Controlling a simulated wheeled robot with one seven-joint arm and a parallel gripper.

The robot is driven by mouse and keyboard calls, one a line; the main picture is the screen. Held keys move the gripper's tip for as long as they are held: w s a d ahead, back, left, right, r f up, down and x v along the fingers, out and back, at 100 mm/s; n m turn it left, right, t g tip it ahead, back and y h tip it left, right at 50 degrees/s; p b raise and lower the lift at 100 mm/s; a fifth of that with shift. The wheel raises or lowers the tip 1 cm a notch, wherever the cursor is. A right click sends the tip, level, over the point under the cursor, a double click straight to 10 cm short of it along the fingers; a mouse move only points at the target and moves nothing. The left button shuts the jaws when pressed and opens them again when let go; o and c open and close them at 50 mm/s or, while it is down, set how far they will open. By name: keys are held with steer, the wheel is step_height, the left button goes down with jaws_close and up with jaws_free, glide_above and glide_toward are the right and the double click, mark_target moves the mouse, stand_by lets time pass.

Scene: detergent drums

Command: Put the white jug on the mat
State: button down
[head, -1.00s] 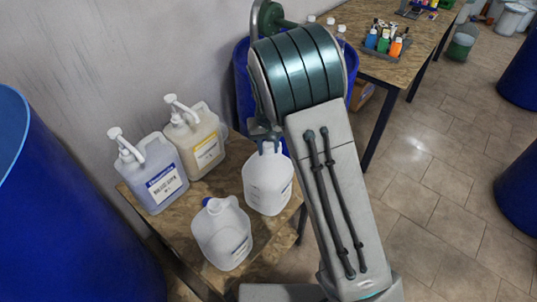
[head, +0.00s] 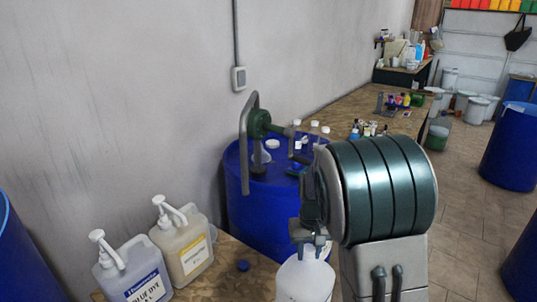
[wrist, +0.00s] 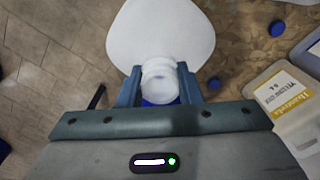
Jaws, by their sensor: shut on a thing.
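The white jug (head: 305,280) is at the bottom of the head view, its lower part cut off by the frame. My gripper (head: 311,243) is above it and shut on its neck. In the wrist view, the jug's white body (wrist: 160,30) and ringed neck (wrist: 160,78) show, with the blue fingers of my gripper (wrist: 160,88) on both sides of the neck. I cannot tell whether the jug's base touches the wooden table (head: 232,255). I cannot make out a mat in any view.
A blue dye jug (head: 135,275) and a yellow-labelled pump jug (head: 185,245) stand left of the white jug. A blue cap (head: 242,265) lies between. Behind is a blue drum (head: 245,210) with a green pump (head: 258,123). A long workbench (head: 365,105) holds small bottles.

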steer(key=shift+m, duration=0.5)
steer(key=d+f, duration=0.2)
steer(key=f, duration=0.1)
steer(key=shift+w+d+f, duration=0.1)
steer(key=shift+w+d, duration=0.15)
steer(key=shift+w, duration=0.15)
